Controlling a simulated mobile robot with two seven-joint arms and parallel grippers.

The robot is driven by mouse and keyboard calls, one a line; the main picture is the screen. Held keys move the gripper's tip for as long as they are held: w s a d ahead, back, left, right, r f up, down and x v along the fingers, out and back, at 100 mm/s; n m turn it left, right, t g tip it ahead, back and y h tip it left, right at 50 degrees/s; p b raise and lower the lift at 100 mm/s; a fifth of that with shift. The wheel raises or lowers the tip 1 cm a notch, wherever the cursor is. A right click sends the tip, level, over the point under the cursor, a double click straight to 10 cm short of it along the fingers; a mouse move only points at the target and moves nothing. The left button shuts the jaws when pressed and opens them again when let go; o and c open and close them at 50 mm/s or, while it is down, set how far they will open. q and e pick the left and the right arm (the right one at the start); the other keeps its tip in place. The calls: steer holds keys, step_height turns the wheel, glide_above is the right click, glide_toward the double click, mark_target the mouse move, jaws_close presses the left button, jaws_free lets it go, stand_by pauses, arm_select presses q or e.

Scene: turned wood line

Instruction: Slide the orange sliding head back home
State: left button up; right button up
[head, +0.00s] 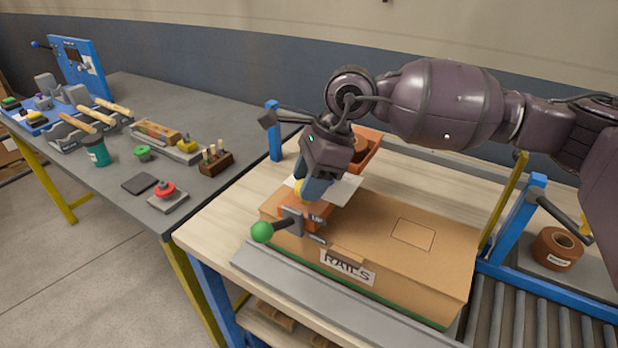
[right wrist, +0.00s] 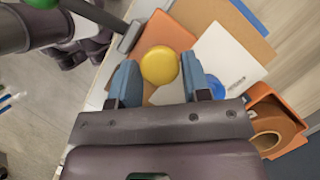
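The orange sliding head (head: 292,211) sits at the near left end of the brown RAILS box on the wooden bench. It carries a yellow knob (head: 298,189) on top. My right gripper (head: 314,190) reaches down to the knob from above. The fingers hide part of the head and knob in the head view. My left gripper is not in the head view.
A lever with a green ball (head: 262,232) sticks out left of the head. White paper (head: 338,190) and an orange bin (head: 367,150) lie behind the gripper. A blue post (head: 273,133) stands at the back left. The box top (head: 413,236) is clear to the right.

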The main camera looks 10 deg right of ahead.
jaws_close()
steer(key=shift+w+a+b, duration=0.3)
steer(key=shift+w+a, duration=0.15)
arm_select(q)
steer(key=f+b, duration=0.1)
steer(key=b, duration=0.1)
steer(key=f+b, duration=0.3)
steer(key=b, duration=0.1)
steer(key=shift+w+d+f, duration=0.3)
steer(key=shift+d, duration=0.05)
arm_select(e)
steer(key=w+a, duration=1.3)
steer(key=shift+w+a+r, duration=0.15)
steer(key=shift+w, duration=0.05)
jaws_free()
steer(key=o, duration=0.5)
steer(key=shift+w+a, duration=0.15)
steer(key=shift+c, duration=0.2)
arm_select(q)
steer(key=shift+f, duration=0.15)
